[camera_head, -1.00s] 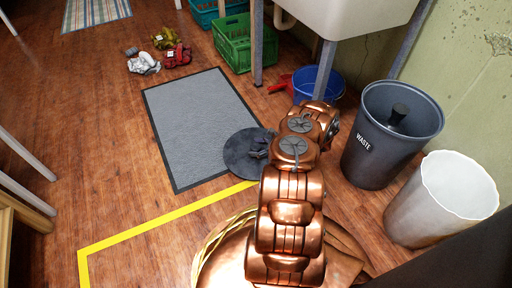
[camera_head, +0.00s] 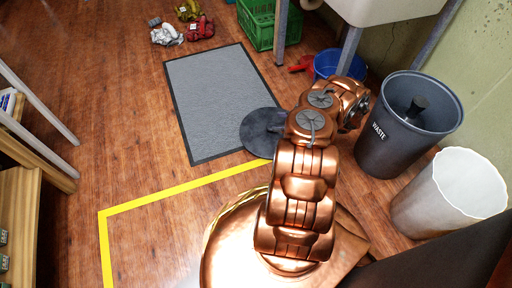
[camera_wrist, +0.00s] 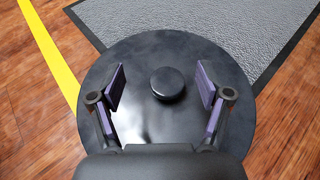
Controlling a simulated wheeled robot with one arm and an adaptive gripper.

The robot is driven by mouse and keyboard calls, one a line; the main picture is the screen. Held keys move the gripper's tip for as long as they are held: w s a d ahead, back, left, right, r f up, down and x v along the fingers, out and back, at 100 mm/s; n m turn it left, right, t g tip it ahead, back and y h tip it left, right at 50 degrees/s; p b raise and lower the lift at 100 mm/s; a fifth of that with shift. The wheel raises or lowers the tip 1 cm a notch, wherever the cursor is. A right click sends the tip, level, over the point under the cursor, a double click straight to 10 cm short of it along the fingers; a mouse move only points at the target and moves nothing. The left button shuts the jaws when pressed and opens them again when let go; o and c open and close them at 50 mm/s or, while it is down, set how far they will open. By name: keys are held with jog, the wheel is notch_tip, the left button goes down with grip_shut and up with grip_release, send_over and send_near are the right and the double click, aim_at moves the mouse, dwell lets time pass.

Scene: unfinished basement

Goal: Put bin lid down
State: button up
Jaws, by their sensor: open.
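A dark round lid (camera_head: 259,132) lies flat on the floor, partly over the corner of the grey mat. In the wrist view the lid (camera_wrist: 160,52) fills the middle, with a black round knob (camera_wrist: 167,83) at its centre. My gripper (camera_wrist: 161,87) is open, its two purple-padded fingers apart on either side of the knob and not visibly touching it. In the head view my copper arm hides most of the gripper. A dark grey bin (camera_head: 386,146) marked WASTE stands to the right, with a black knob-like piece (camera_head: 416,106) showing inside its top.
A white bin (camera_head: 440,200) stands close by the waste bin. The grey mat (camera_head: 215,95) and yellow floor tape (camera_head: 185,188) lie to the left. A blue bucket (camera_head: 330,66), green crate (camera_head: 262,25) and sink legs are behind. Wood floor at left is open.

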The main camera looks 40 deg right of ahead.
jog(key=w+a+r+n+g+y, duration=0.2)
jog(key=w+a+r+n+y, duration=0.15)
jog(key=w+a+r, duration=0.45)
jog(key=s+a+r+n+g+y, duration=0.15)
jog(key=a+r+n+g, duration=0.8)
jog(key=a+r, duration=1.2)
jog(key=s+a+r+n+g+h, duration=0.2)
jog(key=s+a+r+n, duration=0.25)
jog(key=s+a, duration=0.2)
jog(key=s+a+r+n+g+h, duration=0.1)
jog(key=s+a+r+n+h, duration=0.15)
jog(key=s+a+n, duration=0.35)
jog(key=s+d+r+n+h, duration=0.1)
jog(key=s+r+n+h, duration=0.1)
jog(key=s, duration=0.7)
jog(key=s+d+r+n+h, duration=0.2)
jog(key=s+n+h, duration=0.2)
jog(key=s, duration=0.6)
jog(key=shift+d+r+h, duration=0.25)
jog(key=shift+d+h, duration=0.05)
jog(key=shift+h, duration=0.35)
